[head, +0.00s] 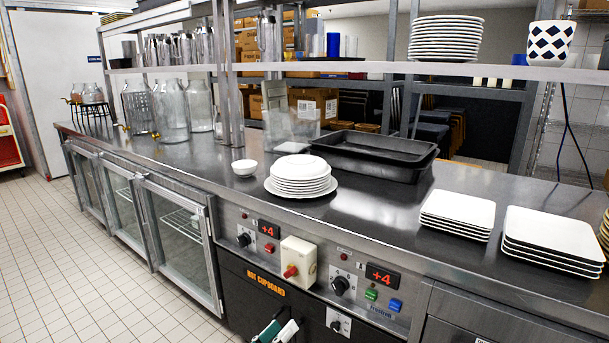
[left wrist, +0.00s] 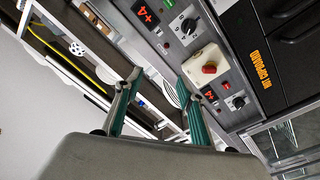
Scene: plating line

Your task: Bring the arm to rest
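My left gripper (head: 279,328) shows at the bottom middle of the head view, in front of the hot cupboard (head: 262,299). Its pale fingers have green inner pads. In the left wrist view the left gripper (left wrist: 161,78) has its two fingers spread apart, with nothing between them. The cupboard's control panel (left wrist: 226,88) lies beyond the fingers and shows tilted in that view. The rest of the left arm is out of the head view. My right gripper is in neither view.
The steel counter (head: 225,189) bears a plate stack (head: 300,176), a small bowl (head: 244,168), black trays (head: 372,153) and square plate stacks (head: 457,213) (head: 553,238). Glass-door fridges (head: 182,231) stand left of the cupboard. The tiled floor (head: 72,268) is clear at the left.

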